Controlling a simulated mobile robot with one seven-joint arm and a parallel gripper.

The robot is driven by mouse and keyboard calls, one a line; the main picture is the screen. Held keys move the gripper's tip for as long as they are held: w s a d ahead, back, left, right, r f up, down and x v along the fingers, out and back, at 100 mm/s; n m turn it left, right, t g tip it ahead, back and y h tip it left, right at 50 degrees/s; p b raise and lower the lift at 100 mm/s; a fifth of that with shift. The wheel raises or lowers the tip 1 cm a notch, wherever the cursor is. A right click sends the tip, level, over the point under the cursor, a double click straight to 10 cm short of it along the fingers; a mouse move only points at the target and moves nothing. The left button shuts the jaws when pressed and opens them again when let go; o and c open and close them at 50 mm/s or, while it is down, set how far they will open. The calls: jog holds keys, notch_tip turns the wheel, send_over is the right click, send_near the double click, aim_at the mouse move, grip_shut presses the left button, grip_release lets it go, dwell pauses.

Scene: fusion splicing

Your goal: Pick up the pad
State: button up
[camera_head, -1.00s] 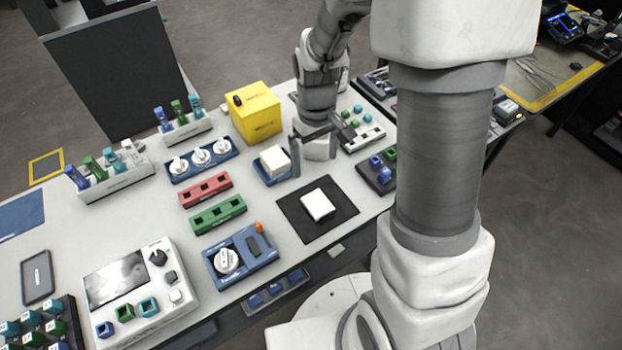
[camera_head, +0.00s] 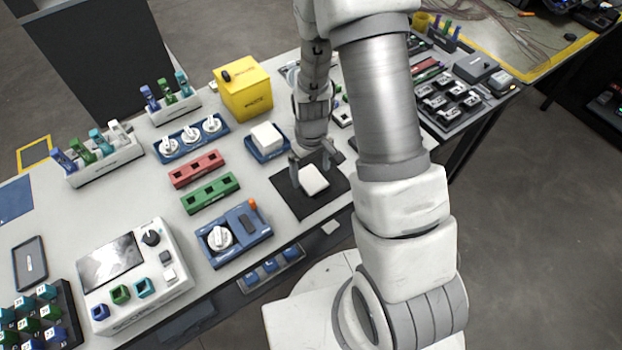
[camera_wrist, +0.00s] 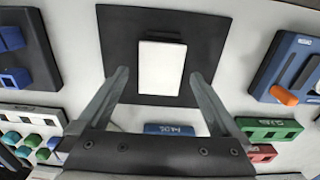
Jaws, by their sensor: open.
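A white rectangular pad (camera_head: 313,180) lies on a square black mat (camera_head: 290,197) near the front edge of the table. In the wrist view the pad (camera_wrist: 162,68) sits on the black mat (camera_wrist: 120,30), between the lines of my two fingers. My gripper (camera_head: 309,163) is open and empty, pointing down just behind the pad in the head view. In the wrist view my gripper (camera_wrist: 158,76) has one finger on each side of the pad, with gaps to both. How high the fingertips are above the mat is hard to tell.
A second white block (camera_head: 266,136) sits on a blue tray (camera_head: 262,154) left of my gripper. A yellow box (camera_head: 245,92) stands behind it. A blue device with an orange knob (camera_head: 233,233) and red (camera_head: 196,169) and green (camera_head: 211,194) racks lie to the left.

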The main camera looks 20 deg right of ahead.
jog(key=shift+f, duration=0.95)
jog(key=c, duration=0.8)
jog(key=shift+c, duration=0.2)
jog(key=shift+r, duration=0.1)
